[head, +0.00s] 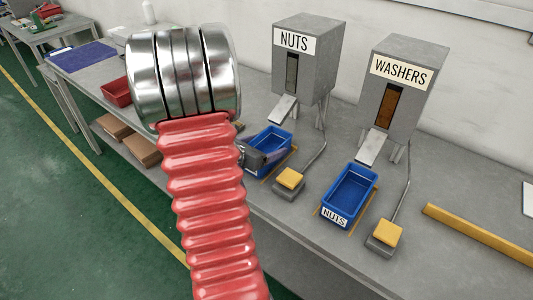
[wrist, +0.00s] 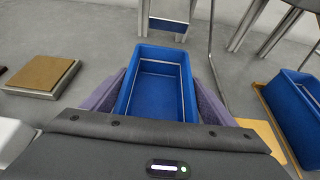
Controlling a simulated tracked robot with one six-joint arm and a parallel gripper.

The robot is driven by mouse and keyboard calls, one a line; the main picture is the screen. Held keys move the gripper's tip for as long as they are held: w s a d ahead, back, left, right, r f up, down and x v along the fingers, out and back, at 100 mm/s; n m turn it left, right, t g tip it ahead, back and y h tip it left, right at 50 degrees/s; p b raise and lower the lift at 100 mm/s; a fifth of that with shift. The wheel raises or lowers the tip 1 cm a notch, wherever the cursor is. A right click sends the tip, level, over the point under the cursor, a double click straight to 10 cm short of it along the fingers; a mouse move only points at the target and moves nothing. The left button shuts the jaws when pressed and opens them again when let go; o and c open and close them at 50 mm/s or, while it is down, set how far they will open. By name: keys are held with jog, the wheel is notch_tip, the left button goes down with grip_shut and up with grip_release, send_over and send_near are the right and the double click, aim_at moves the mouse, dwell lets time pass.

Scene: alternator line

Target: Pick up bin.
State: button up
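The blue bin (head: 262,137) stands on the bench under the NUTS dispenser, partly hidden by my arm and gripper. In the wrist view the same bin (wrist: 158,92) looks empty and lies between the two purple fingers. My gripper (wrist: 160,88) has one finger along each long side of it, with no clear gap showing. I cannot tell whether the fingers press on the walls. In the head view my gripper (head: 265,154) is low at the bin. A second blue bin (head: 335,215), labelled NUTS, stands under the WASHERS dispenser. It also shows at the right of the wrist view (wrist: 297,108).
The NUTS dispenser (head: 302,62) and WASHERS dispenser (head: 401,85) stand behind the bins. Yellow-topped pedals (head: 289,178) (head: 387,234) sit beside them with thin rods. A yellow bar (head: 480,234) lies at the right. A red bin (head: 117,92) is at the left.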

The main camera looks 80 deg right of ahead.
jog(key=c, duration=0.9)
jog(key=shift+o, duration=0.2)
jog(key=shift+r, duration=0.2)
jog(key=shift+r, duration=1.75)
jog(key=w+a, duration=0.3)
jog(key=a, duration=0.5)
jog(key=w+a, duration=0.4)
jog(key=a, duration=0.4)
jog(key=shift+a+f, duration=0.15)
jog(key=shift+a, duration=0.15)
